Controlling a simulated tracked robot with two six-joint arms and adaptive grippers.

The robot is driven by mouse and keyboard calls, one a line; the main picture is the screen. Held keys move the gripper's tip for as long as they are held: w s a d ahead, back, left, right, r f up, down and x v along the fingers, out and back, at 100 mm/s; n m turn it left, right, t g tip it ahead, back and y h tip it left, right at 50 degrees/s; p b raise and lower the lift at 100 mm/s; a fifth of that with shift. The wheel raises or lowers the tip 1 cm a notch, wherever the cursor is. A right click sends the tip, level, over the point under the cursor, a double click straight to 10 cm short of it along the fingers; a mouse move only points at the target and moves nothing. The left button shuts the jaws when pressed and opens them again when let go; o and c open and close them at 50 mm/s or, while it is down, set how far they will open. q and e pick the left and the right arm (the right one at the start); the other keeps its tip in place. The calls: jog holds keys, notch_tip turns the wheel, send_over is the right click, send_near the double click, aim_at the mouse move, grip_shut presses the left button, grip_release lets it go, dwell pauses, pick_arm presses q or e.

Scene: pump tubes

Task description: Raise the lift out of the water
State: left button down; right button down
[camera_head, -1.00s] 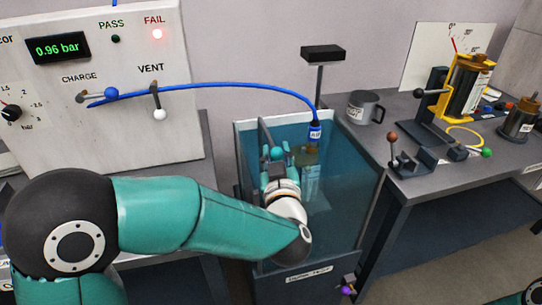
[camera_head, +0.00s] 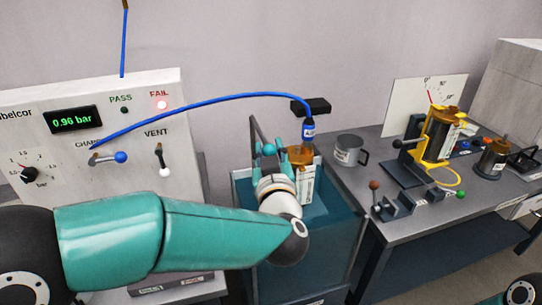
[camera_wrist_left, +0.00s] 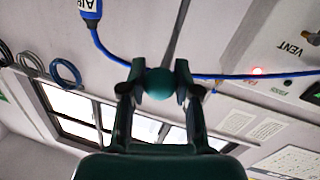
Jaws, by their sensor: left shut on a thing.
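My left gripper (camera_head: 267,158) is shut on the teal ball knob (camera_wrist_left: 160,83) of the lift, seen between the fingertips in the left wrist view. The lift's grey bar (camera_head: 254,130) stands up above the rim of the water tank (camera_head: 338,240). On the lift, a part with an orange top (camera_head: 300,155) and a pale labelled body (camera_head: 304,185) shows at the tank's mouth. My right gripper is out of view.
The blue hose (camera_head: 205,101) arches from the connector to the test panel (camera_head: 45,150), which reads 0.96 bar with FAIL lit. A grey mug (camera_head: 350,150), a yellow stand (camera_head: 437,137) and small fixtures stand on the right bench. A black plate on a post (camera_head: 318,106) is behind the tank.

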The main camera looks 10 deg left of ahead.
pick_arm(q)
jog(key=shift+w+r+p, duration=0.1)
jog(key=shift+r+p, duration=0.4)
jog(key=shift+r, duration=0.85)
jog(key=c, duration=1.2)
grip_release()
jog(key=o, duration=0.4)
jog(key=shift+f, duration=0.2)
jog(key=shift+s+d, duration=0.2)
jog(key=shift+s, duration=0.25)
jog(key=v, duration=1.1)
